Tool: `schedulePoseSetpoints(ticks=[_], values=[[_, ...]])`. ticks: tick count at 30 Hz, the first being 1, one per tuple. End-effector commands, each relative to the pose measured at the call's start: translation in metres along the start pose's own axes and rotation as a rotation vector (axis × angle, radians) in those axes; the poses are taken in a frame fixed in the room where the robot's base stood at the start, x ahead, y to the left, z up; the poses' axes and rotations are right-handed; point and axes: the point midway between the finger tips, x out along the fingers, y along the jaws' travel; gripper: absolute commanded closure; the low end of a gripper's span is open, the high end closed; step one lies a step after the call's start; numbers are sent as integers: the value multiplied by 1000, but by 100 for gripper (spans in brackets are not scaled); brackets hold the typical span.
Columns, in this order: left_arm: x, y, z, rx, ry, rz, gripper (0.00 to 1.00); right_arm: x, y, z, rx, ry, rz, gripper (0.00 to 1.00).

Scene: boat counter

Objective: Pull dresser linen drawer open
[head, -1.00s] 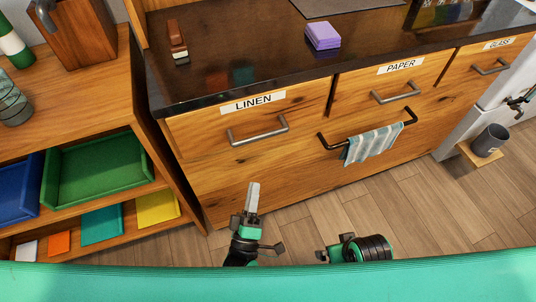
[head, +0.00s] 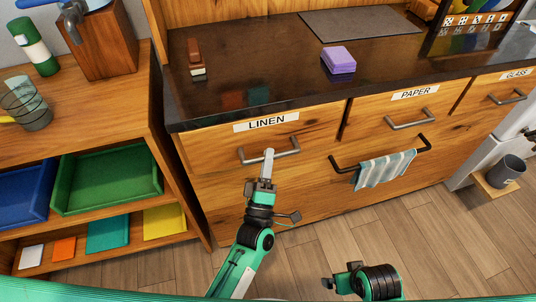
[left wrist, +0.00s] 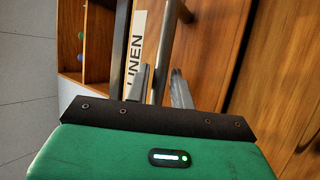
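The linen drawer (head: 208,150) is a wooden front under the dark counter, marked by a white LINEN label (head: 266,122). It looks shut, flush with the cabinet. Its grey bar handle (head: 287,152) also shows in the left wrist view (left wrist: 168,45). My left gripper (head: 267,157) is at the middle of this handle. In the left wrist view its two fingers (left wrist: 161,88) are apart, with the bar running between them; I cannot see them pressing on it. Part of my right wrist (head: 375,282) shows at the bottom; its fingers cannot be made out.
The PAPER drawer (head: 385,133) and GLASS drawer (head: 490,105) are to the right. A striped towel (head: 385,170) hangs on a black rail (head: 424,150). A wooden shelf with a green tray (head: 105,180) stands at left. A purple block (head: 338,60) lies on the counter. The floor in front is clear.

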Motion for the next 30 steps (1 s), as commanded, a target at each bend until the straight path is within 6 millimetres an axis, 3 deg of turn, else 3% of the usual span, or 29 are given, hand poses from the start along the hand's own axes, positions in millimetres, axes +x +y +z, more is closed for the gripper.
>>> schedulePoseSetpoints(ticks=[12, 16, 30], values=[[10, 0, 0, 0, 0, -1, 77, 4, 0, 2, 0, -8, 0, 0], [9, 0, 0, 0, 0, -1, 100, 4, 0, 2, 0, -7, 0, 0], [2, 5, 3, -1, -1, -4, 100, 2, 0, -1, -1, -1, 0, 0]])
